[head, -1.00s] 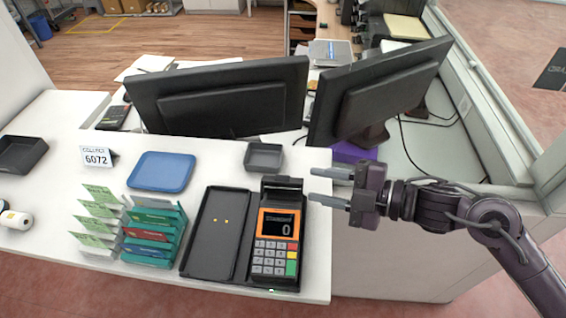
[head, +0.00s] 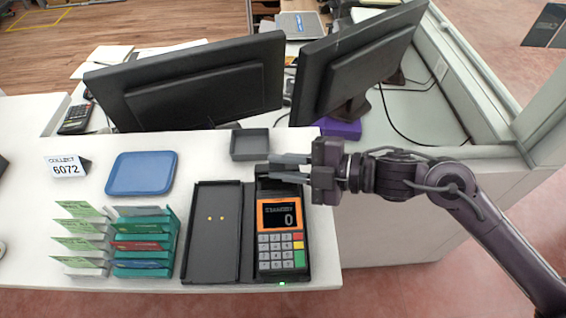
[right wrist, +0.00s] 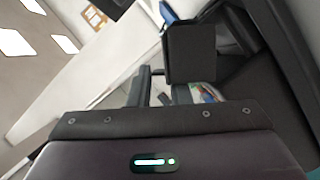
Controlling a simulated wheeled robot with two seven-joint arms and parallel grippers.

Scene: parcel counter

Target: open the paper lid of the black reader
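The black reader (head: 282,235) lies on the white counter, with an orange-framed screen showing 0 and a keypad. Its dark paper lid (head: 276,186), at the far end behind the screen, looks shut; the gripper partly covers it. My right gripper (head: 270,165) comes in from the right, its two grey fingers apart over the lid end. Nothing shows between them. I cannot tell whether a finger touches the lid. The right wrist view shows the dark gripper parts close up, with a small patch of colour beyond. My left gripper is out of view.
A small grey tray (head: 250,145) and two monitors (head: 190,85) stand behind. Card holders (head: 143,240) and a blue tray (head: 142,173) are on the left. The counter's right edge is close to the reader.

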